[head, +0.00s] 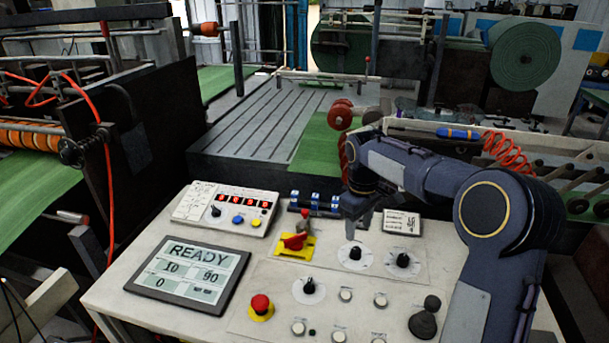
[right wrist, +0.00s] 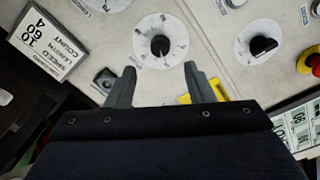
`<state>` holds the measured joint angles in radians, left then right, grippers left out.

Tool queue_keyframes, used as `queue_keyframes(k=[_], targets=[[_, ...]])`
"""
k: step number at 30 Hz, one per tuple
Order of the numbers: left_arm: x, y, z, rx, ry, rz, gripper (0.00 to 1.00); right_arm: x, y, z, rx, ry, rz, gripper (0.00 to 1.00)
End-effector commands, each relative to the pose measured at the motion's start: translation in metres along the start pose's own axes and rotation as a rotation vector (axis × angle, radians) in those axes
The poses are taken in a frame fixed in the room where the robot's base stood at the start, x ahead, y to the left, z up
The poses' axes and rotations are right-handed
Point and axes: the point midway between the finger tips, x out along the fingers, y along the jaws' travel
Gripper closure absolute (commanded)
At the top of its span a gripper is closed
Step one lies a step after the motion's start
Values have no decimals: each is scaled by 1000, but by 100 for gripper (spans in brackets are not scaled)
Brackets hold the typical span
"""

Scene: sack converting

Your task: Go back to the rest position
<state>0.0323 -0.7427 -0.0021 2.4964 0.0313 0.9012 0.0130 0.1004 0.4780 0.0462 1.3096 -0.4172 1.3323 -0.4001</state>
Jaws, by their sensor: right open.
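My right gripper (head: 354,222) is over the back part of the white control panel (head: 140,256), its arm coming in from the right. In the right wrist view its two fingers (right wrist: 159,74) stand apart with nothing between them. A black knob on a white dial (right wrist: 160,46) shows just beyond the fingertips. In the head view a knob with a white dial (head: 354,256) is just below the gripper. I cannot tell how far the fingers are from the panel. My left gripper is not in view.
The panel carries a READY screen (head: 188,272), a red rotary switch on a yellow plate (head: 294,243), a red emergency button (head: 260,306) and several knobs. A small label card (head: 401,222) stands right of the gripper. Machinery with green sheet (head: 318,146) lies behind.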

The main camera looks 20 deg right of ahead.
Motion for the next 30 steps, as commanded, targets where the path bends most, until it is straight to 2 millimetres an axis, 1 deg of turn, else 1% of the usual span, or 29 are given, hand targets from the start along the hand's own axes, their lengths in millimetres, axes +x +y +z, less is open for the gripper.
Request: queue_keyframes(k=[2, 4, 7, 8, 11, 12, 14, 15, 19, 22, 24, 27, 30], targets=[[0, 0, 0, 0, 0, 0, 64, 0, 0, 0, 1, 1, 0, 52], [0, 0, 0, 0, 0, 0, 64, -5, -3, 4, 9, 12, -1, 52], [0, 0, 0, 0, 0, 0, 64, -20, -14, 21, 42, 52, -11, 52], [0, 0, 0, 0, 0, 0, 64, -26, -20, 28, 57, 71, -15, 52], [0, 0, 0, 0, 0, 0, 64, -45, -46, 61, 125, 146, -41, 52], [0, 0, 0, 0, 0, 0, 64, -51, -59, 76, 157, 180, -55, 52], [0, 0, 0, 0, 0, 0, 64, -56, -79, 98, 208, 228, -78, 52], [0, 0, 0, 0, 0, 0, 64, -59, -93, 112, 242, 262, -95, 52], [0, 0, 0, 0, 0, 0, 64, -56, -139, 155, 357, 366, -157, 52], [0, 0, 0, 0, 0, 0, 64, -46, -171, 181, 439, 434, -206, 52], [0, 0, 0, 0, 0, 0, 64, -37, -190, 195, 487, 473, -237, 52], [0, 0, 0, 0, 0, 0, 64, -26, -209, 207, 537, 510, -271, 52], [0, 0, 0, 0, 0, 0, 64, -19, -220, 213, 567, 530, -292, 52]])
